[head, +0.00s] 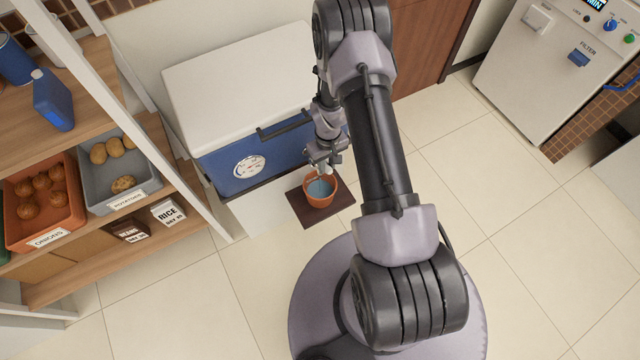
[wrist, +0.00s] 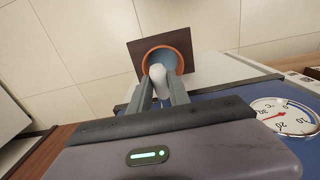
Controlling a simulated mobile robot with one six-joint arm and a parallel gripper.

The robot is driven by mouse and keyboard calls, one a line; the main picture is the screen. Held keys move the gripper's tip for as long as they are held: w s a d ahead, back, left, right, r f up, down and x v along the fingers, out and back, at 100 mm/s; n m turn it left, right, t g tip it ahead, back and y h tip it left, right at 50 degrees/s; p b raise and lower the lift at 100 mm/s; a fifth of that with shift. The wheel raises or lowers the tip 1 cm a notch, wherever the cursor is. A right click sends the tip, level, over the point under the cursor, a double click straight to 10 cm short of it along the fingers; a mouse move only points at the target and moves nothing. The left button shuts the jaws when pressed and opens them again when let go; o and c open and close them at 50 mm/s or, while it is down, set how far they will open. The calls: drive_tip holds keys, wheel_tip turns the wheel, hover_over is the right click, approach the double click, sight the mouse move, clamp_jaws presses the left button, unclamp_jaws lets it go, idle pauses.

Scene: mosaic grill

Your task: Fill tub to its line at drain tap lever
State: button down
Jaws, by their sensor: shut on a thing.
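The orange tub (head: 320,198) stands on a dark brown board (head: 342,207) in front of the blue cooler, with blue-grey water or interior showing inside. In the wrist view the tub (wrist: 147,60) sits just beyond my fingertips, partly hidden. My gripper (head: 323,163) is over the tub's back edge at the cooler's front. In the wrist view my gripper (wrist: 160,90) is shut on a pale rounded piece (wrist: 158,74), which looks like the drain tap lever. The tap's spout and outflow are hidden. I cannot make out the tub's line or the level against it.
The blue cooler (head: 215,170) has a white lid (head: 240,80) and a round dial (head: 249,167). A shelf at left holds an onion crate (head: 70,215) and a potato crate (head: 95,185). A white filter machine (head: 550,60) stands at right. Tiled floor between is clear.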

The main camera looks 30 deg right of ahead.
idle(0.4)
wheel_tip(320, 180, down, 2)
drive_tip(key=shift+s+f+b, duration=0.1)
drive_tip(key=shift+b, duration=0.85)
drive_tip(key=c, duration=1.2)
unclamp_jaws()
drive_tip(key=shift+r, duration=0.3)
drive_tip(key=shift+o, duration=0.2)
drive_tip(key=shift+p, duration=0.3)
wheel_tip(320, 180, up, 7)
drive_tip(key=p, duration=0.4)
drive_tip(key=shift+r, duration=0.1)
